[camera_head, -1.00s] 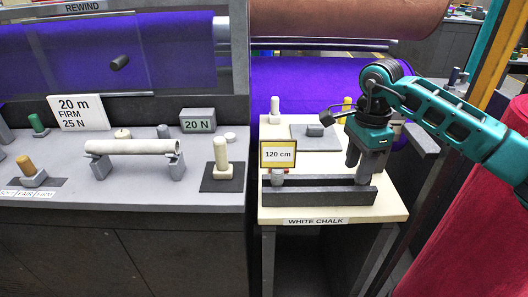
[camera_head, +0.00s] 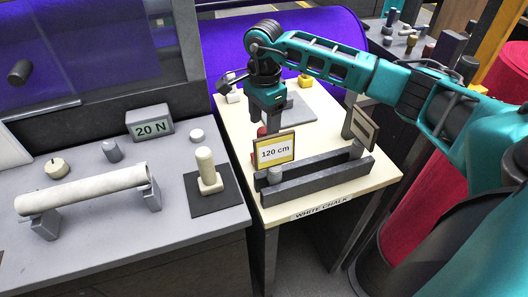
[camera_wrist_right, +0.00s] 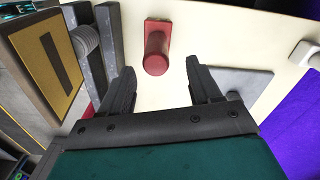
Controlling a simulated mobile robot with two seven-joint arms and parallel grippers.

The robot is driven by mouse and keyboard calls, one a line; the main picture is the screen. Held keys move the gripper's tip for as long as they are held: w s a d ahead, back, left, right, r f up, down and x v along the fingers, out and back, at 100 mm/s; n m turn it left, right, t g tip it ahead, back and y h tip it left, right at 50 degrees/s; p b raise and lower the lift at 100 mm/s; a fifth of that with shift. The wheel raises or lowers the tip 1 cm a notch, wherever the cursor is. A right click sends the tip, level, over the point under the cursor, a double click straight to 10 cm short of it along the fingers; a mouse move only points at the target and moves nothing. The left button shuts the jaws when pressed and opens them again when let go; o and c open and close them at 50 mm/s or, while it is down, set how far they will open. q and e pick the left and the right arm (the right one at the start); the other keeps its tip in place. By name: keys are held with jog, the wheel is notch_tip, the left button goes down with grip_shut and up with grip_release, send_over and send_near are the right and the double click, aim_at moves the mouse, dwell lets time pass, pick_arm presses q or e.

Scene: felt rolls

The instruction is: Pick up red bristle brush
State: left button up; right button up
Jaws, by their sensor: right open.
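The red bristle brush (camera_wrist_right: 156,48) shows in the right wrist view as a red block with a rounded post. It stands on the cream table just past my fingertips, roughly centred between them. In the head view a bit of the red brush (camera_head: 262,132) shows behind the 120 cm sign, partly hidden by the sign and my gripper. My right gripper (camera_wrist_right: 160,68) is open and empty, its fingers on either side of the line to the brush. In the head view the right gripper (camera_head: 270,126) points down over the table. My left gripper is not in view.
The 120 cm sign (camera_head: 275,151) and a dark grey railed holder (camera_head: 318,187) stand in front of the brush. Another framed sign (camera_head: 361,127) is at the holder's right end. A grey mat (camera_wrist_right: 238,82) lies beside the gripper. A purple roll (camera_head: 335,28) is behind.

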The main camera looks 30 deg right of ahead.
notch_tip(320, 180, down, 2)
jog(key=shift+w+a, duration=0.15)
jog(key=f, duration=0.5)
jog(key=shift+s+f+p, duration=0.3)
jog(key=shift+s, duration=0.05)
jog(key=c, duration=1.1)
jog(key=shift+r, duration=0.15)
jog(key=shift+c, duration=0.2)
notch_tip(320, 180, up, 20)
